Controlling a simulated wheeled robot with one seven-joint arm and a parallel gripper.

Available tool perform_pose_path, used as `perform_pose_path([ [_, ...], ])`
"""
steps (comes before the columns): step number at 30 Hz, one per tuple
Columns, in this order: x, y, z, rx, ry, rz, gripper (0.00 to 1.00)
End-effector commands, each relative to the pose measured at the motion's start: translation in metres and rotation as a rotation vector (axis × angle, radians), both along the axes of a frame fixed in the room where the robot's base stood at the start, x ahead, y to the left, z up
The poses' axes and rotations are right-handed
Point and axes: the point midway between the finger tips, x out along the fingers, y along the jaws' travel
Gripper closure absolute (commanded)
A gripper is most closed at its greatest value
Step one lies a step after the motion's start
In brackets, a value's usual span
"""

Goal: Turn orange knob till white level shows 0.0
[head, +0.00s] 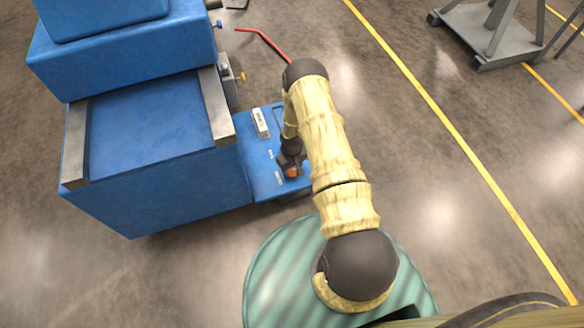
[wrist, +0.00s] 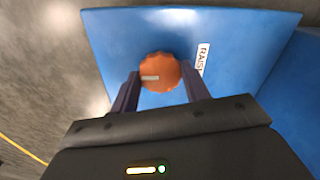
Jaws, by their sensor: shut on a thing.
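The orange knob (wrist: 161,72) sits on a blue panel and has a scalloped rim and a pale pointer mark, which points left in the wrist view. My gripper (wrist: 160,82) is shut on the knob, with one dark finger on each side of it. In the head view the knob (head: 292,172) shows only in part below my gripper (head: 290,162). The white level (head: 260,122) lies on the blue shelf beyond my gripper. Its display is too small to read.
A large blue machine (head: 150,110) with grey rails stands to the left of the shelf (head: 262,182). A label reading "RAIS" (wrist: 202,58) is partly visible beside the knob. A red bar (head: 265,42) lies beyond the shelf. Open floor lies to the right, with a grey stand (head: 485,40) farther off.

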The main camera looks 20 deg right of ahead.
Motion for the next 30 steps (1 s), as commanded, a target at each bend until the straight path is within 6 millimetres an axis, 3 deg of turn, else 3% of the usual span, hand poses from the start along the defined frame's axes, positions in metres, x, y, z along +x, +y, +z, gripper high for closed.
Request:
perform_pose_path([
  [10,0.001,0.001,0.000,0.001,-0.002,0.003,0.77],
  [11,0.001,0.001,0.000,0.001,-0.002,0.003,0.52],
  [14,0.001,0.001,0.000,0.001,-0.002,0.003,0.32],
  [23,0.000,0.000,0.001,0.000,-0.001,0.002,0.32],
  [30,0.001,0.000,0.025,0.000,-0.002,0.002,0.32],
])
